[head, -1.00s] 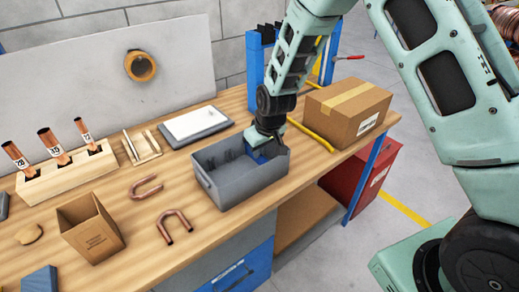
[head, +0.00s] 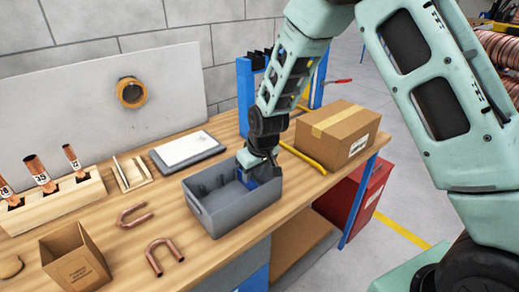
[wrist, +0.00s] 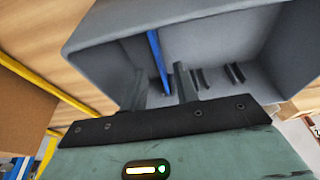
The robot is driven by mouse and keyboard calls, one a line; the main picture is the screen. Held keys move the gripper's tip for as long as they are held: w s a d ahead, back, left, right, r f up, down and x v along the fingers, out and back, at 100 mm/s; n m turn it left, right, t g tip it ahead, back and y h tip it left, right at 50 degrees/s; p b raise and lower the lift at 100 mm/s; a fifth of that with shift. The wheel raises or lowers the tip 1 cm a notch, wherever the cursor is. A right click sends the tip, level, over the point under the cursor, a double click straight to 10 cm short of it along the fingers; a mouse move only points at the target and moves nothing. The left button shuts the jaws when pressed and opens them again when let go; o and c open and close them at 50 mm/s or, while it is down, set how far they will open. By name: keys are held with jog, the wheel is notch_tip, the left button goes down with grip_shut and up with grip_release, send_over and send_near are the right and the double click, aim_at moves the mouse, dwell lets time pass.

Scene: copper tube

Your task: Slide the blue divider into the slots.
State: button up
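The grey box (head: 225,217) stands on the workbench near its front edge. The blue divider (head: 250,181) is inside the box at its right end, partly hidden by my gripper (head: 264,168). In the wrist view the blue divider (wrist: 156,55) shows nearly edge-on as a thin upright strip between the two fingers of my gripper (wrist: 161,84). The fingers are apart, with a visible gap on each side of the divider. Dark slot ribs (wrist: 235,73) stand along the box's inner wall. Whether the divider's lower edge sits in a slot cannot be told.
A cardboard carton (head: 337,135) and a yellow bar (head: 302,158) lie right of the box. Bent copper pipes (head: 163,255) and an open cardboard box (head: 75,260) are to its left. A grey tray with a white pad (head: 187,150) is behind it.

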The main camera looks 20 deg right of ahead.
jog(key=b+v, duration=0.2)
jog(key=v, duration=1.3)
jog(key=shift+s, duration=0.15)
jog(key=s+a+n+g, duration=0.1)
jog(key=s+a, duration=0.1)
jog(key=s, duration=0.7)
jog(key=s+a+f+n+g, duration=0.1)
jog(key=s+a, duration=0.2)
jog(key=s, duration=0.6)
jog(key=s+a+f+n+g, duration=0.1)
jog(key=s+a+n, duration=0.1)
jog(key=s, duration=0.8)
jog(key=shift+a, duration=0.45)
jog(key=shift+s+a, duration=0.1)
